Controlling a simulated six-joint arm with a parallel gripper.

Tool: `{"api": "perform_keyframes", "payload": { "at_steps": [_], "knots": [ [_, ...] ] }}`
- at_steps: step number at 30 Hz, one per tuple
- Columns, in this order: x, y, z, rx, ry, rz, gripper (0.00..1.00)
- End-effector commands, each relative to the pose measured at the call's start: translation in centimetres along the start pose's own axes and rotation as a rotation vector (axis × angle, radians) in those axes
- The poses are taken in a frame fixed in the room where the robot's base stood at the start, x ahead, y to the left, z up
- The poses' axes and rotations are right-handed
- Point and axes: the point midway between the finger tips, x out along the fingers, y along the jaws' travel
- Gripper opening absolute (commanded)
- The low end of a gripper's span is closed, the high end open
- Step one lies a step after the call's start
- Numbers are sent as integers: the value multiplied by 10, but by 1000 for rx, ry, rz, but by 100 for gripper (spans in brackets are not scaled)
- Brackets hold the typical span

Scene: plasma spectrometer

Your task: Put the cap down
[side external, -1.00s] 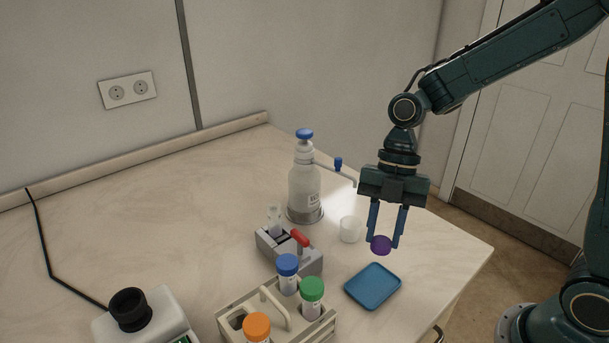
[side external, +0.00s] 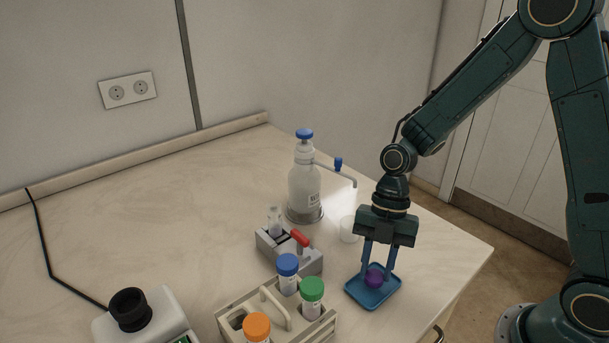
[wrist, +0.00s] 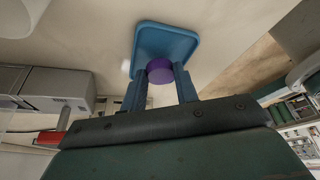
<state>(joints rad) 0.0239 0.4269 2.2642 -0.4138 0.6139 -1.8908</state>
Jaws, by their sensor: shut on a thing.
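The purple cap (side external: 374,277) is between the fingertips of my gripper (side external: 377,272), which is shut on it. The blue tray (side external: 366,301) lies on the table near its right edge, and the cap is over or in it. I cannot tell whether the cap touches the tray floor. In the wrist view the cap (wrist: 160,70) sits between the two fingers, with the tray (wrist: 165,32) just beyond it.
A rack (side external: 236,313) with orange-, blue- and green-capped tubes stands left of the tray. A grey holder (side external: 308,262) with a red part, a clear cup (side external: 348,229) and a dispenser bottle (side external: 304,190) stand behind. The table's right edge is close.

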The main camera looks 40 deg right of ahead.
Motion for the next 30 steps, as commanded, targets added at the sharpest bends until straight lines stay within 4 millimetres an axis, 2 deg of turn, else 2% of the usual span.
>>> {"api": "perform_keyframes", "payload": {
  "at_steps": [4,17,18,19,30],
  "knots": [
    [10,0,4,0,0,-1,9],
    [13,-1,5,0,0,-2,9],
    [13,-1,5,1,0,-1,32],
    [13,0,5,0,0,-1,38],
    [12,0,5,0,-1,0,39]
  ]
}}
